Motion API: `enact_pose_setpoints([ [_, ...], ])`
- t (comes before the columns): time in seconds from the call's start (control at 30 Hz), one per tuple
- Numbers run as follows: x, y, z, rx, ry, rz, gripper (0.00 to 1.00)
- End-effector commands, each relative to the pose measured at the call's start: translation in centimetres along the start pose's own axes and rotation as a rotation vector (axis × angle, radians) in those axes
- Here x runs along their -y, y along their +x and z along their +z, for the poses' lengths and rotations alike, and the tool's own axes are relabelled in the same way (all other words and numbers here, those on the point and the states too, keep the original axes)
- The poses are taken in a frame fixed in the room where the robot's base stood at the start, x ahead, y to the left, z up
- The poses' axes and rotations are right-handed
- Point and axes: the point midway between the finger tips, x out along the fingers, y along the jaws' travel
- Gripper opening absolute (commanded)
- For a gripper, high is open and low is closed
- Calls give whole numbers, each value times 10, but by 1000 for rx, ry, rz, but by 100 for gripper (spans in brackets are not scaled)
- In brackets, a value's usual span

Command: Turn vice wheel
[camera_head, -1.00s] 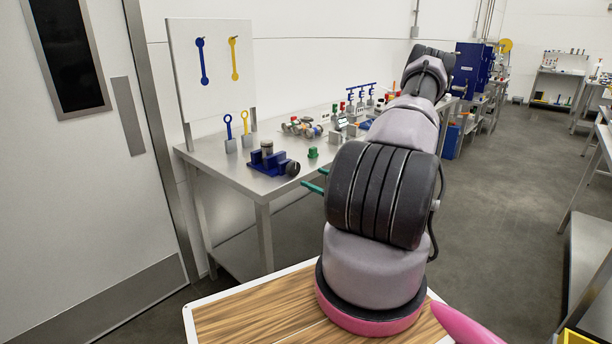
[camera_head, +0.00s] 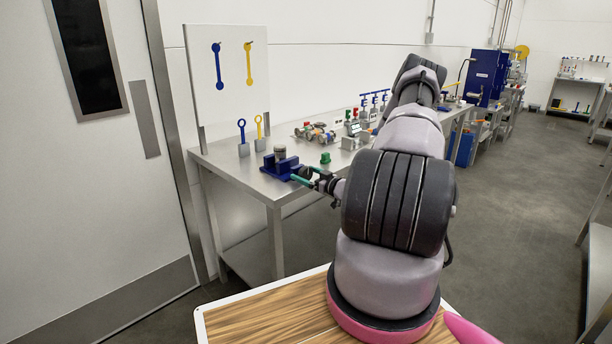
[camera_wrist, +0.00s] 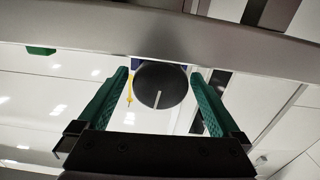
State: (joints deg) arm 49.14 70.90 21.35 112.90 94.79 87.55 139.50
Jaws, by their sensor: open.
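In the head view the wheel (camera_head: 305,173) is partly hidden by my gripper. My gripper (camera_head: 299,178) has green fingers and is open. In the wrist view the fingers (camera_wrist: 160,92) stand on the left and right of the wheel, with a gap on each side. I cannot tell how deep the wheel is between them.
A green knob (camera_head: 325,158) stands on the bench (camera_head: 240,172) right of the vice. Blue and yellow wrenches hang on a white board (camera_head: 228,75) behind. Pipe fittings (camera_head: 315,133) lie farther back. A door is at left; open floor is at right.

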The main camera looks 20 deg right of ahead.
Motion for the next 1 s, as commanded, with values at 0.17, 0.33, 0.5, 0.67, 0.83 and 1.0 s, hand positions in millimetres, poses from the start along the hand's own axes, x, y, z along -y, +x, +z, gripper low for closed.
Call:
enact_pose_setpoints([
  [0.17, 0, 0, 0, 0, 0, 0, 100],
  [0.33, 0, 0, 0, 0, 0, 0, 46],
  [0.5, 0, 0, 0, 0, -7, 0, 18],
  [0.67, 1, 0, 0, 1, -122, -2, 18],
  [0.83, 1, 0, 1, 1, -308, -1, 18],
  [1.0, 1, 0, 1, 1, -410, -2, 18],
])
